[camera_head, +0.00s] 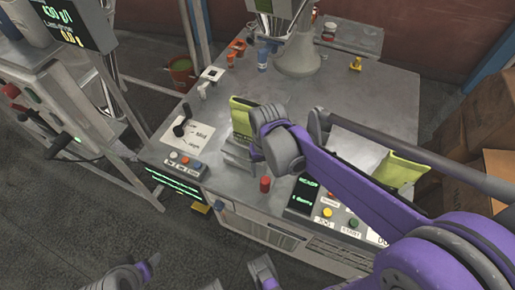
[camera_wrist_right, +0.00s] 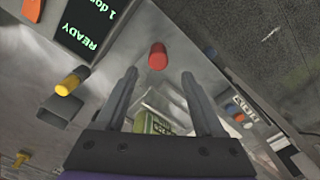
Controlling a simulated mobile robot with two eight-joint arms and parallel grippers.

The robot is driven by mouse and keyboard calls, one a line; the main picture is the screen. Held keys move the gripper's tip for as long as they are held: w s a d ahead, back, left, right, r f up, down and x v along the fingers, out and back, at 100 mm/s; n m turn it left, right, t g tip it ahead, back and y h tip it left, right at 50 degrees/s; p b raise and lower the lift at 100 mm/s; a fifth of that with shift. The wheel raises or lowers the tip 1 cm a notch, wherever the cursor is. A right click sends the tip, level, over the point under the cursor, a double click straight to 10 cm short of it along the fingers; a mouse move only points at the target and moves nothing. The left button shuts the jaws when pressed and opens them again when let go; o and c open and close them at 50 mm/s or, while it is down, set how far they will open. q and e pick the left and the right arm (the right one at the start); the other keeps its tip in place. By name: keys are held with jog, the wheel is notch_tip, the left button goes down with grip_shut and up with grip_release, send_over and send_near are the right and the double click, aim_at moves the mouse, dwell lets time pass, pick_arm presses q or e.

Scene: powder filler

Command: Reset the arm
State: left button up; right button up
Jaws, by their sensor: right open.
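My right arm, purple and grey, reaches in from the lower right in the head view. Its gripper (camera_head: 240,154) is over the front of the grey machine table (camera_head: 385,105), beside a yellow-green pouch (camera_head: 241,108) that the wrist partly hides. In the right wrist view the two fingers (camera_wrist_right: 160,76) are apart with nothing held between them. A red button (camera_wrist_right: 157,56) shows beyond the fingertips, and green pouch material (camera_wrist_right: 150,122) shows between the fingers. Grey and purple parts of mine show at the bottom edge of the head view; whether a left gripper's jaws are open is unclear.
A second yellow-green pouch (camera_head: 402,169) is at the right, partly behind my arm. The control panel (camera_head: 325,205) and a button box (camera_head: 181,164) line the front. Cardboard boxes (camera_head: 465,130) are at the right, a screen cart (camera_head: 62,85) at the left.

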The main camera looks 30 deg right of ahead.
jog(key=s+a+r+n+t+p, duration=0.1)
jog(key=s+r+t+p, duration=0.1)
jog(key=r+p, duration=0.4)
jog(key=s+a+r+n+t+p, duration=0.2)
jog(key=s+r+t+p, duration=0.1)
jog(key=s+r+p, duration=0.2)
notch_tip(320, 180, up, 3)
jog(key=shift+s+a+f+p, duration=0.15)
jog(key=shift+s+a+p, duration=0.1)
jog(key=shift+s+p, duration=0.1)
